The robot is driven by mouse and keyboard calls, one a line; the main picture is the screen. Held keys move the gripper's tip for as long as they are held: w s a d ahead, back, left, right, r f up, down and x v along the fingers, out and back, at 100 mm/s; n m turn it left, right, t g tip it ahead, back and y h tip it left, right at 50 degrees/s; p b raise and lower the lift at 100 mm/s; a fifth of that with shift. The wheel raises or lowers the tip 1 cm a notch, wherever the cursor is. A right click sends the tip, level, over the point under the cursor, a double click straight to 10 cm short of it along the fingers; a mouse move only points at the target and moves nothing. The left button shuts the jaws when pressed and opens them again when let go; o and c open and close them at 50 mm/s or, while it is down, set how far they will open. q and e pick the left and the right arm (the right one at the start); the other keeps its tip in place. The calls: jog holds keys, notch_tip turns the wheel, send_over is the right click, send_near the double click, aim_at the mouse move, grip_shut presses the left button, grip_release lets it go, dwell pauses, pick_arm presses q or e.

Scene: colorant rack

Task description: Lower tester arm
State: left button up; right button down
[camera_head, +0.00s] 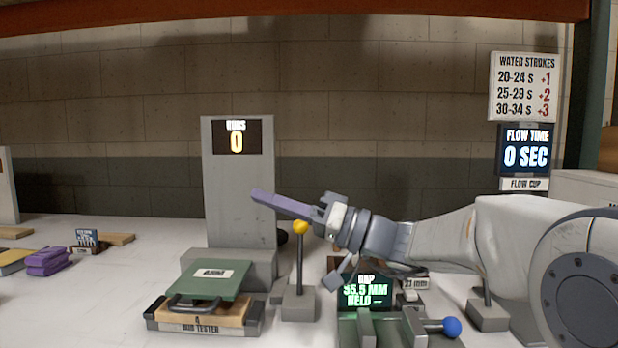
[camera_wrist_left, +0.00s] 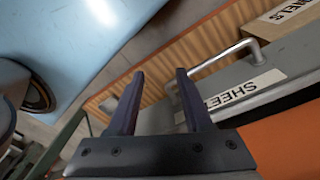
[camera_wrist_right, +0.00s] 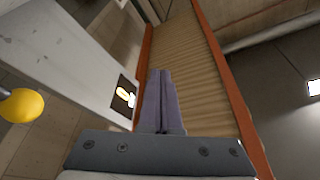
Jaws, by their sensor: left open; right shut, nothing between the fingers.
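The rub tester has a grey tower (camera_head: 238,175) with a display reading 0. At its foot a green plate (camera_head: 210,279) with a white label lies over a tan board above the "RUB TESTER" label (camera_head: 200,328). An upright lever with a yellow knob (camera_head: 300,227) stands right of it; the knob also shows in the right wrist view (camera_wrist_right: 22,105). My right gripper (camera_head: 257,196) is shut and empty, its fingers pointing left just above the knob in the head view. I cannot tell whether it touches. My left gripper (camera_wrist_left: 157,85) is open and empty, seen only in the left wrist view.
A gap display (camera_head: 367,290) and a blue-knobbed device (camera_head: 451,327) stand right of the lever. Purple blocks (camera_head: 47,261) lie at left. The flow time screen (camera_head: 525,150) is at right. A metal handle (camera_wrist_left: 232,55) on a labelled grey surface is close to my left gripper.

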jog(key=s+d+r, duration=0.3)
jog(key=d+r, duration=0.1)
jog(key=d, duration=0.2)
jog(key=shift+d+r, duration=0.2)
jog(key=shift+d, duration=0.1)
jog(key=shift+s, duration=0.1)
